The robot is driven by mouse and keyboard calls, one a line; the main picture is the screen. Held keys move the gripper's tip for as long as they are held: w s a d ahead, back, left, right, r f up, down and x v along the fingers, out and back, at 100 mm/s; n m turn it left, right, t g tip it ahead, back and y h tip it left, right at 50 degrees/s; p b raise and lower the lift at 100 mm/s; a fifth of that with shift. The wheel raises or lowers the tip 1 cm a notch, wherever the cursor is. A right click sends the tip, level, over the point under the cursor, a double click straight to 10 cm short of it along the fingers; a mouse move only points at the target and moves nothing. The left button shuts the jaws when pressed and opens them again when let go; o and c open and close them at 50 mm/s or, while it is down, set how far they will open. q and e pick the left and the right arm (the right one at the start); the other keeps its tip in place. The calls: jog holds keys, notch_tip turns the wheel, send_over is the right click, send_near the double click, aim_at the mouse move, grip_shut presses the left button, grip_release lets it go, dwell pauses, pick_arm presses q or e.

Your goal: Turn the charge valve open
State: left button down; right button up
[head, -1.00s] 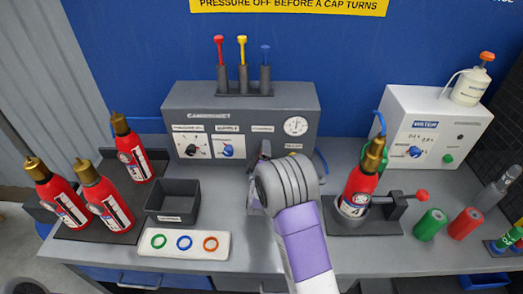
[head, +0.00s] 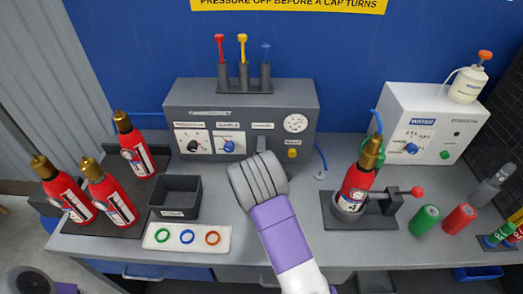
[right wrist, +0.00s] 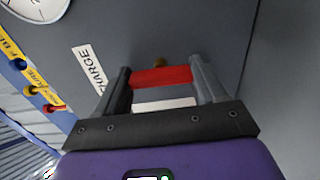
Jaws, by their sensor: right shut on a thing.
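The charge valve's red handle (right wrist: 163,76) shows in the right wrist view, beside a white CHARGE label (right wrist: 90,66) on the grey cabinet. My right gripper (right wrist: 162,84) is shut on this handle, with a grey finger at each end of it. In the head view my right wrist hides the handle and most of the fingers, in front of the grey control cabinet (head: 185,112). How far the handle is turned is hard to tell.
Red extinguishers (head: 132,145) stand at the left, near a black bin (head: 174,198) and a white tray (head: 152,243) of coloured rings. Another extinguisher (head: 357,183) stands in a clamp at the right. A gauge (head: 295,123) and yellow button (head: 292,153) are on the cabinet.

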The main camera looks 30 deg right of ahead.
jog(key=shift+a, duration=0.1)
jog(key=o, duration=1)
jog(key=v, duration=0.7)
jog(key=shift+s+p, duration=0.25)
jog(key=shift+p, duration=0.1)
jog(key=shift+a, duration=0.1)
